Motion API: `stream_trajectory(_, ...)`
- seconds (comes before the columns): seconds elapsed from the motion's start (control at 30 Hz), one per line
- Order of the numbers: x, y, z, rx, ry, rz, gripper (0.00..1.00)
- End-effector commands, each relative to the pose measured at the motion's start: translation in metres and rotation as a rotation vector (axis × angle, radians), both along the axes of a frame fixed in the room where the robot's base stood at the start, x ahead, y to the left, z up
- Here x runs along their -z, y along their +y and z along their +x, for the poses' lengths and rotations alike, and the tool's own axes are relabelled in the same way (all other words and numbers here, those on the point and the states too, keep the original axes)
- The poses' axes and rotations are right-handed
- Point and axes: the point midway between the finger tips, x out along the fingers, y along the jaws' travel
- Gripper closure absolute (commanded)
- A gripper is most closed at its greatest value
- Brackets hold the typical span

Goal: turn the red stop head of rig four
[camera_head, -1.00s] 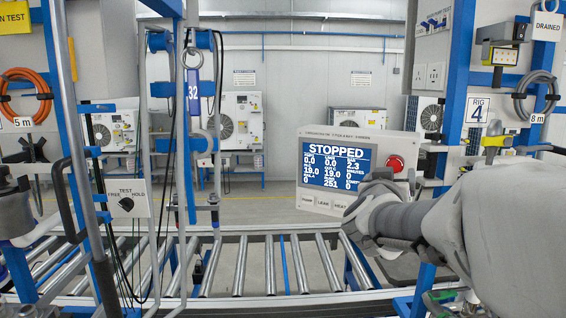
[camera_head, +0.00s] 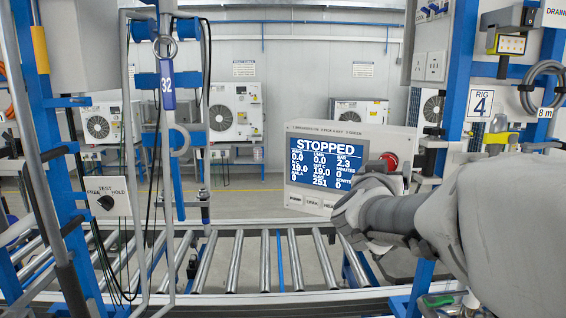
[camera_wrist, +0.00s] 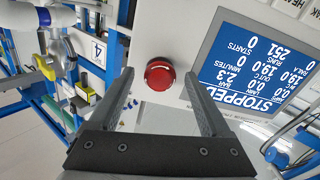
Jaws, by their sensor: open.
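The red stop head (camera_head: 389,161) sits at the right end of the control panel (camera_head: 300,205), partly hidden behind my gripper in the head view. In the wrist view the round red stop head (camera_wrist: 160,75) lies between the two grey fingers, near their tips, with a gap on each side. My gripper (camera_wrist: 158,80) is open and empty, and no contact with the head shows. The panel's screen (camera_wrist: 255,65) reads STOPPED. A sign with RIG 4 (camera_head: 480,104) hangs on the blue post to the right of the panel.
A roller conveyor (camera_head: 235,260) runs below the panel. A blue post (camera_head: 455,70) stands just right of it, with a coiled grey hose (camera_head: 541,88) beyond. A TEST switch box (camera_head: 107,197) is at the left. Open floor lies behind the conveyor.

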Motion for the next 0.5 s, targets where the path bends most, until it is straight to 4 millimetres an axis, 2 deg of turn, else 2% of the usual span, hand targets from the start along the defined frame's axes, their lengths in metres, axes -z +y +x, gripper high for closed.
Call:
stream_trajectory(0.3, 0.0, 0.0005, -0.0002, 0.0, 0.0, 0.0, 0.19)
stream_trajectory(0.37, 0.0, 0.0004, -0.0001, 0.0, 0.0, 0.0, 0.28)
stream_trajectory(0.5, 0.0, 0.0004, -0.0001, 0.0, 0.0, 0.0, 0.53)
